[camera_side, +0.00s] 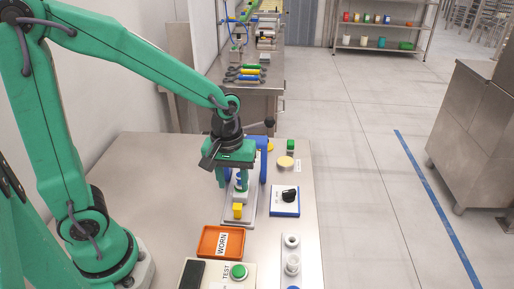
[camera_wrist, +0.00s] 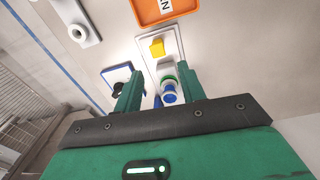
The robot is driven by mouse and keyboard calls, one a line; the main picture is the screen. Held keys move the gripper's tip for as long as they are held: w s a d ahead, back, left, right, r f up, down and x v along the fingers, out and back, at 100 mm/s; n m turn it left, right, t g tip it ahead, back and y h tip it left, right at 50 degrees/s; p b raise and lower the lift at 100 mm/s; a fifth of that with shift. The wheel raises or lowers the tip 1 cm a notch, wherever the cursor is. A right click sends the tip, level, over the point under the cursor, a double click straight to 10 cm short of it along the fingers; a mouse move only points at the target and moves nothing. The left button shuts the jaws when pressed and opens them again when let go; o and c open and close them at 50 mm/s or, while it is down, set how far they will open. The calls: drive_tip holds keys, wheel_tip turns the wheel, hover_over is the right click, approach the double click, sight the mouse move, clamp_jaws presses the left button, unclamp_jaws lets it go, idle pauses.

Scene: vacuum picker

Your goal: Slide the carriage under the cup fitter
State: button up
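The carriage appears to be the pale piece with a yellow block (camera_side: 238,211) on a light base plate; the yellow block also shows in the wrist view (camera_wrist: 157,47). A white cylinder with a green ring and blue end (camera_wrist: 168,90) stands behind the block. The cup fitter appears to be the blue frame (camera_side: 263,163) with a black ball lever, partly hidden by my gripper. My gripper (camera_side: 234,182) is above the plate, its fingers pointing down around the cylinder's area. In the wrist view my gripper (camera_wrist: 159,72) has a gap between its fingers; contact with the cylinder is unclear.
An orange tray marked WORN (camera_side: 204,243) lies in front. A green TEST button (camera_side: 239,271) is on a box near the front edge. A blue-edged panel with a black knob (camera_side: 289,195) and a white strip with holders (camera_side: 292,266) are at right. The table's left is clear.

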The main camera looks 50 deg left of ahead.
sight(237, 207)
drive_tip(key=shift+w+d+f+n+g, duration=0.15)
drive_tip(key=shift+f+n, duration=0.05)
drive_tip(key=shift+f, duration=0.3)
drive_tip(key=shift+w+d+f+n+g, duration=0.1)
drive_tip(key=shift+d+f+n+g, duration=0.1)
drive_tip(key=shift+f, duration=0.3)
drive_tip(key=shift+f, duration=0.1)
drive_tip(key=shift+a+f, duration=0.1)
drive_tip(key=shift+f, duration=3.7)
clamp_jaws()
